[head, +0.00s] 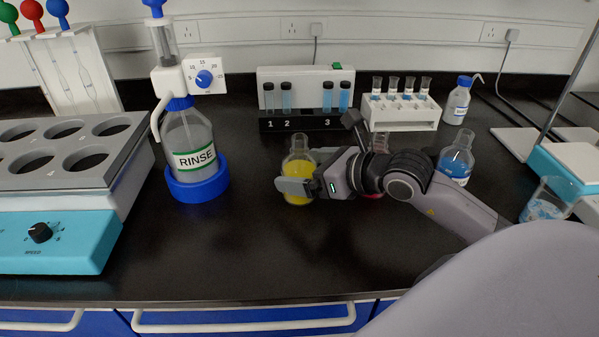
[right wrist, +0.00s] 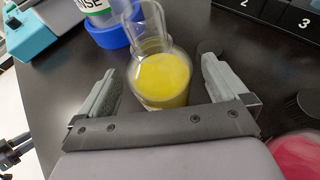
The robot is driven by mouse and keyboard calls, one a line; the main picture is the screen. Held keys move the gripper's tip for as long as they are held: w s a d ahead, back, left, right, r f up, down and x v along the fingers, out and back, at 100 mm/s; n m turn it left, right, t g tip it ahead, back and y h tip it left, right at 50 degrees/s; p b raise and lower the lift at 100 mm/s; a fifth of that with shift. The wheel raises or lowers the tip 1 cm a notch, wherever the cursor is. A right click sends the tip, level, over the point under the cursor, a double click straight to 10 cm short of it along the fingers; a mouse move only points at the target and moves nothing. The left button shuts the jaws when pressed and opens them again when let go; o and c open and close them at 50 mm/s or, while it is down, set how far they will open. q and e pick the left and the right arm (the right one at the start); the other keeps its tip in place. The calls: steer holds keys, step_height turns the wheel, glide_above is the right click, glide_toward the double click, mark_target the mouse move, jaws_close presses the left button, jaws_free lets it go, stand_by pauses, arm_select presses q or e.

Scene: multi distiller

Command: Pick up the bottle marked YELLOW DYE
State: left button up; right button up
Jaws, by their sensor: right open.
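A clear round bottle with yellow liquid (head: 299,172) stands upright on the black bench near the middle of the head view. No label can be read on it in either view. It also shows in the right wrist view (right wrist: 163,79), between and just beyond the fingertips. My right gripper (head: 296,180) is open around the near side of the bottle, one finger on each side. In the right wrist view the fingers (right wrist: 158,85) show gaps to the glass on both sides. My left gripper is in neither view.
A RINSE bottle (head: 193,150) in a blue base stands to the left. A rack of numbered vials (head: 283,122) and a white rack (head: 402,116) stand behind. A red-liquid vessel (right wrist: 296,150) and a blue-liquid bottle (head: 456,160) are to the right. Bench front is clear.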

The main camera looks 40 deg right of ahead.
steer(key=shift+x, duration=0.8)
steer(key=c, duration=1.3)
steer(key=shift+r, duration=0.1)
steer(key=shift+c, duration=0.3)
steer(key=shift+r, duration=0.1)
